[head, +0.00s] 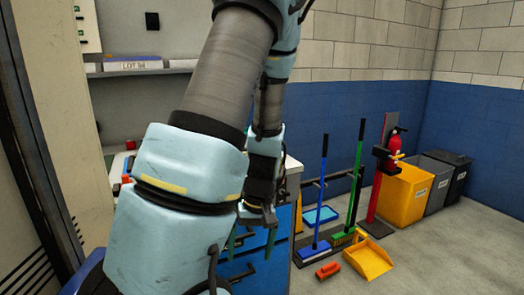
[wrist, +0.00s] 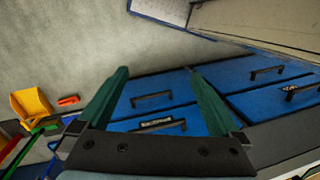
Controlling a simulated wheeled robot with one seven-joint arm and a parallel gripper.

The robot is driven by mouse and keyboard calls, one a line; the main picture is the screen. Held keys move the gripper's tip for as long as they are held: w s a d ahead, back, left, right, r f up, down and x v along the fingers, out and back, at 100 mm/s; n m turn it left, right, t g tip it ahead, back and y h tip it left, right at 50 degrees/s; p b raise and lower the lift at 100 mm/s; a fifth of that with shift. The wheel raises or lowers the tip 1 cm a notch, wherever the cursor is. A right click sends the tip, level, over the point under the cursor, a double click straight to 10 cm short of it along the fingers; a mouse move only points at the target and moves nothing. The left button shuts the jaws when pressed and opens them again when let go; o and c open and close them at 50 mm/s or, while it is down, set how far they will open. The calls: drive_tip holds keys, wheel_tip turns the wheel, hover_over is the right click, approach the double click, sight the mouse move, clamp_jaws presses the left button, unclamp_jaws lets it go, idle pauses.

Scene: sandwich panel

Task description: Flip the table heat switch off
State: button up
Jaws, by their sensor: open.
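No switch that I can make out as the table heat switch shows in either view; my arm covers much of the workbench in the head view. My gripper (head: 252,236) hangs low in front of the blue drawer cabinet (head: 238,268). In the wrist view, the two green fingers of my gripper (wrist: 157,74) are spread apart with nothing between them. The cabinet's blue drawer fronts with black handles (wrist: 152,100) lie beyond and between the fingers. I cannot tell whether a finger touches the cabinet.
A pale panel with small green parts (head: 86,24) is on the wall at upper left. Small red items (head: 130,145) sit on the bench left of my arm. Brooms (head: 324,190), a yellow dustpan (head: 367,258) and bins (head: 405,195) stand right. Some grey floor is clear.

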drive_tip(key=a+r+m+t+h+p, duration=0.1)
drive_tip(key=a+r+m+t, duration=0.1)
drive_tip(key=r, duration=0.9)
drive_tip(key=shift+s+a+r+m+t+h, duration=0.25)
drive_tip(key=shift+a+r+m+t+h, duration=0.15)
drive_tip(key=shift+a+m, duration=0.5)
